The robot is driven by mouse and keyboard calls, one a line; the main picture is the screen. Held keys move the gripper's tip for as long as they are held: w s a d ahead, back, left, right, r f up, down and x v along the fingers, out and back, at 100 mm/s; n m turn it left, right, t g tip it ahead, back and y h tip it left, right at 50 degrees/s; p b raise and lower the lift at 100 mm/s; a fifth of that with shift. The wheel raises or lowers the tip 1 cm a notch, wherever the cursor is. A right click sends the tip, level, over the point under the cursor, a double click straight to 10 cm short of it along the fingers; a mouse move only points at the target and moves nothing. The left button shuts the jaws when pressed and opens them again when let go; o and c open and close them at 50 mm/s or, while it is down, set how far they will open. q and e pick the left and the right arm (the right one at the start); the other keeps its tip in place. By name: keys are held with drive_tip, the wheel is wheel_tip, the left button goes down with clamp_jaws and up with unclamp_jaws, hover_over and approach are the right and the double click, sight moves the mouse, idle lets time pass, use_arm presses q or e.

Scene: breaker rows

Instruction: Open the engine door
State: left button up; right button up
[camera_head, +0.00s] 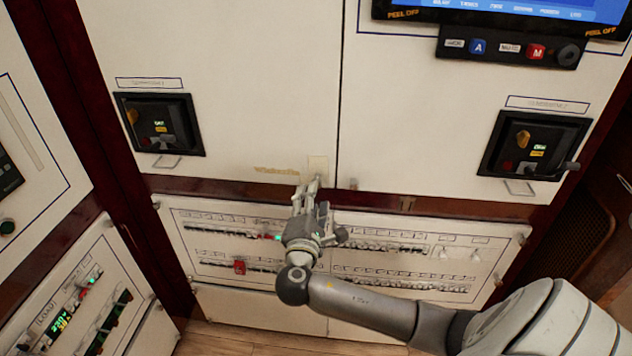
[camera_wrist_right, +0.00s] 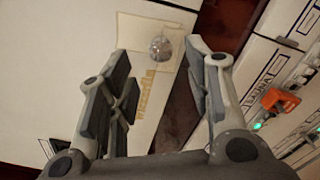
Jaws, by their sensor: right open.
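A white cabinet door (camera_head: 230,80) fills the upper middle of the head view and appears shut. A beige patch (camera_head: 317,163) lies at its lower right corner, beside faint brown lettering. In the right wrist view a round silver knob (camera_wrist_right: 160,47) sits on this patch. My right gripper (camera_head: 312,186) is open in front of the door's lower edge. In the wrist view its fingers (camera_wrist_right: 160,85) stand apart, with the knob beyond them, near the right finger. I see no contact with the knob. No readable label names the engine door. My left gripper is out of view.
Another white door (camera_head: 420,120) adjoins on the right, under a screen (camera_head: 510,12). Black latch units (camera_head: 158,125) (camera_head: 535,146) sit on both doors. Below is a breaker panel (camera_head: 215,215) with rows of switches and a red part (camera_head: 239,267). Another control panel (camera_head: 75,300) stands lower left.

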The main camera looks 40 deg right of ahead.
drive_tip(key=x, duration=0.7)
drive_tip(key=shift+f+p, duration=0.1)
drive_tip(key=shift+p, duration=0.3)
clamp_jaws()
